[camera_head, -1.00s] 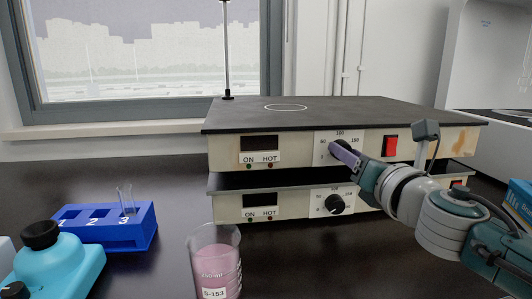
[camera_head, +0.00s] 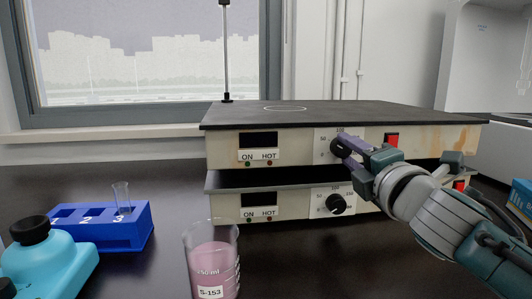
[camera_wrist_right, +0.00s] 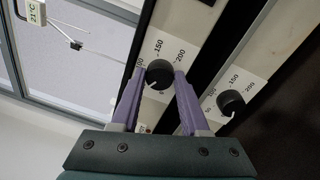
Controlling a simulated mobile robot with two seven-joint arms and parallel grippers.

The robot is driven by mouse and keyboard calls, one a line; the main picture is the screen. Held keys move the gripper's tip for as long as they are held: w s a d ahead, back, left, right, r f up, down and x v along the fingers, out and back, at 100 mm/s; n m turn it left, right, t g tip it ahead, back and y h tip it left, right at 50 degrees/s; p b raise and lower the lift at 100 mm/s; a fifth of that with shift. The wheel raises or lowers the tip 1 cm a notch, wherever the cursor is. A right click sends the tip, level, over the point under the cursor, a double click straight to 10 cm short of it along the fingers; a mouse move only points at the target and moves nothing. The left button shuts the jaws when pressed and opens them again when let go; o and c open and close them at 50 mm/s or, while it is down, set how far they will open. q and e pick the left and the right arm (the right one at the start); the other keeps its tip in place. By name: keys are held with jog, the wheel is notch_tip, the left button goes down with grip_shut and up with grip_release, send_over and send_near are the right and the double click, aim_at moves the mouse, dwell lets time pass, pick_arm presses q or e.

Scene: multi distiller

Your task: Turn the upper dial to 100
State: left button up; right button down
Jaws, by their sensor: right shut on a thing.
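The upper dial (camera_head: 336,147) is a black round knob on a white scale plate on the front of the upper hot plate (camera_head: 300,115). My right gripper (camera_head: 347,148) reaches in from the right with its purple fingers at this dial. In the right wrist view, the two fingers (camera_wrist_right: 160,80) are closed on opposite sides of the dial (camera_wrist_right: 159,72). A pale pointer mark shows on the dial, but its exact reading cannot be told. The fingers hide part of the scale. My left gripper is out of view.
A lower hot plate (camera_head: 285,207) sits directly beneath, with its own black dial (camera_head: 336,204). A red switch (camera_head: 391,140) is close above my right gripper. A beaker of pink liquid (camera_head: 212,265) and a blue tube rack (camera_head: 100,232) stand at the left front.

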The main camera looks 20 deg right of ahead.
jog(key=m, duration=0.6)
jog(key=m+h, duration=0.1)
jog(key=m, duration=0.4)
jog(key=shift+a, duration=0.1)
jog(key=shift+m+p, duration=0.35)
jog(key=shift+m, duration=0.25)
jog(key=shift+f, duration=0.1)
jog(key=shift+c, duration=2)
grip_release()
